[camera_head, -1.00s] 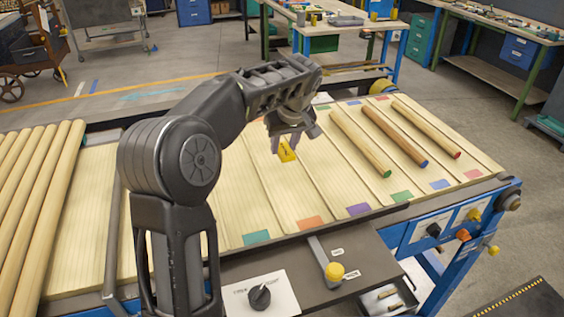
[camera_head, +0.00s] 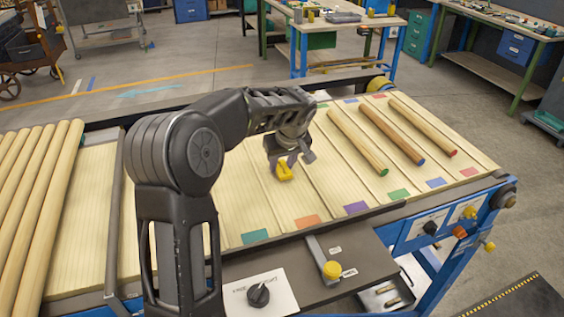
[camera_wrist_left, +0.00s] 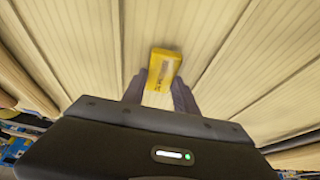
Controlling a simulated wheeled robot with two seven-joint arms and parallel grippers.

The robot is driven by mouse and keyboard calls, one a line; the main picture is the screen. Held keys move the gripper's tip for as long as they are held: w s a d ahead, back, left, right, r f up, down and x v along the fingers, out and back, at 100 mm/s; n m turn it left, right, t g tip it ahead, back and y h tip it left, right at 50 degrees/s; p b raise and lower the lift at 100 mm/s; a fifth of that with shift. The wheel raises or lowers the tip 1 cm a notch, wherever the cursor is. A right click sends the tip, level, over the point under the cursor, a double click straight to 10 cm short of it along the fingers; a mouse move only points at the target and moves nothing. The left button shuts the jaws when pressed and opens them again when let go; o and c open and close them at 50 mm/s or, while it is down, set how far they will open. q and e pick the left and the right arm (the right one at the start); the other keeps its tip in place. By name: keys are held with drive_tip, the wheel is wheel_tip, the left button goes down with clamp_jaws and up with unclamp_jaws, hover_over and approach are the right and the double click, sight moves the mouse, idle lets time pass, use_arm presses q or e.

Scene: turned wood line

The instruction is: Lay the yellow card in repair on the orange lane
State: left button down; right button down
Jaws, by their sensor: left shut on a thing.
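The yellow card (camera_head: 284,171) is in my left gripper (camera_head: 285,160), which is shut on it. The card looks over the orange lane, the strip ending at the orange patch (camera_head: 308,222); whether it touches the wood I cannot tell. In the left wrist view the card (camera_wrist_left: 164,68) stands out beyond the fingertips (camera_wrist_left: 159,97), above a pale wooden strip with a groove on each side. Its face carries dark print too small to read. My right gripper is out of view.
Teal (camera_head: 256,237) and purple (camera_head: 357,208) patches mark the lanes on either side. Green-, blue- and red-tipped rods (camera_head: 357,141) lie in lanes further right. Several plain rods (camera_head: 42,215) lie at the left. A panel with a black knob (camera_head: 258,295) stands in front.

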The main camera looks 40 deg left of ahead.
use_arm(q)
drive_tip(key=shift+f, duration=0.15)
drive_tip(key=c, duration=0.9)
unclamp_jaws()
drive_tip(key=shift+c, duration=0.2)
drive_tip(key=shift+r, duration=0.25)
drive_tip(key=shift+d+r, duration=0.1)
drive_tip(key=shift+r, duration=0.05)
drive_tip(key=b+v, duration=0.2)
drive_tip(key=v, duration=0.9)
drive_tip(key=shift+r, duration=0.3)
